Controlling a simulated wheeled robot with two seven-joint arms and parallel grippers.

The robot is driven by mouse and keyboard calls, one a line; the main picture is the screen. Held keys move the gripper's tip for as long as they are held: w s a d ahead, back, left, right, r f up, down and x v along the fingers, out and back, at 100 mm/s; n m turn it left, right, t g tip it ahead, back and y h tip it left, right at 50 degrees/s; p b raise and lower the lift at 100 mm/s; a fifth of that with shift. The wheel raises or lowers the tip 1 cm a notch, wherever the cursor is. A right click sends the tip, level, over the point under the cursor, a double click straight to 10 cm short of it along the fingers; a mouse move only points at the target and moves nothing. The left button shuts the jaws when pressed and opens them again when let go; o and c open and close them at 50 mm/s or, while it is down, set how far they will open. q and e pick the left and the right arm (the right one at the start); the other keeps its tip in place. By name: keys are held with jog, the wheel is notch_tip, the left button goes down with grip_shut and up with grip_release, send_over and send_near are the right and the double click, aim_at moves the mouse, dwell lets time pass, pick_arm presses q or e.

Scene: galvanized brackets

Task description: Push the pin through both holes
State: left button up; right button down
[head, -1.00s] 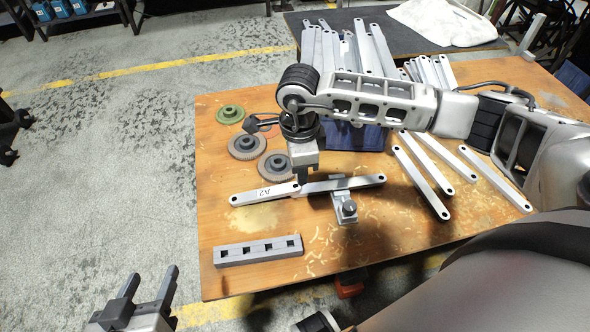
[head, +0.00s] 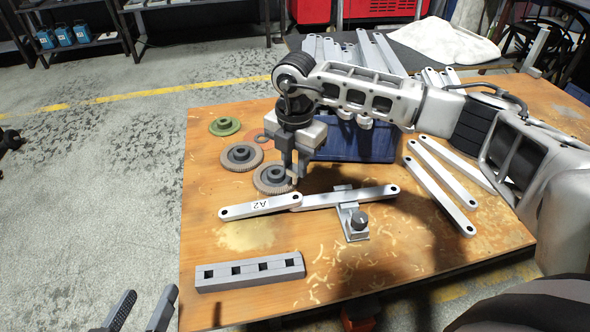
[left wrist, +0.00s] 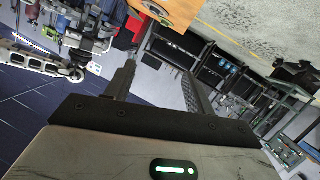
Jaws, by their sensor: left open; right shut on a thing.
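A silver bar marked A2 (head: 260,206) lies on the table, its right end meeting the left end of a second silver bar (head: 350,197). Their overlapping ends sit just below my right gripper (head: 294,177), which points down above the joint. It is shut on a small tan piece, probably the pin, mostly hidden by the fingers. I cannot tell whether the piece touches the bars, and the holes at the joint are not clear. My left gripper (head: 146,302) is open and empty at the bottom left, off the table; its spread fingers also show in the left wrist view (left wrist: 158,88).
A clamp with a dark knob (head: 357,222) stands at the second bar. A grey block with square holes (head: 250,272) lies in front. Gears (head: 241,156) lie at the left and a blue bin (head: 355,143) behind. Loose bars (head: 440,185) lie at the right.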

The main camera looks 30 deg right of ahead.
aim_at(296, 182)
jog(key=shift+f+m+b, duration=0.3)
jog(key=shift+f+b, duration=0.55)
jog(key=shift+f, duration=0.15)
jog(key=shift+f+b, duration=0.8)
jog(key=shift+f, duration=0.05)
pick_arm(q)
jog(key=shift+w+d+r+n+t+h+b, duration=0.1)
jog(key=shift+d+r+n+t+h+b, duration=0.25)
jog(key=shift+d+r+n+t+h, duration=0.3)
pick_arm(e)
jog(key=shift+w+f, duration=0.1)
jog(key=shift+f, duration=0.3)
pick_arm(q)
jog(key=shift+a+r, duration=0.1)
jog(key=shift+r, duration=0.05)
pick_arm(e)
jog(key=shift+d, duration=0.1)
pick_arm(q)
jog(key=shift+f+b, duration=0.35)
jog(key=shift+f, duration=0.25)
pick_arm(e)
jog(key=shift+f, duration=1.2)
jog(key=shift+f, duration=0.45)
jog(key=c, duration=1.1)
grip_release()
jog(key=shift+c, duration=0.2)
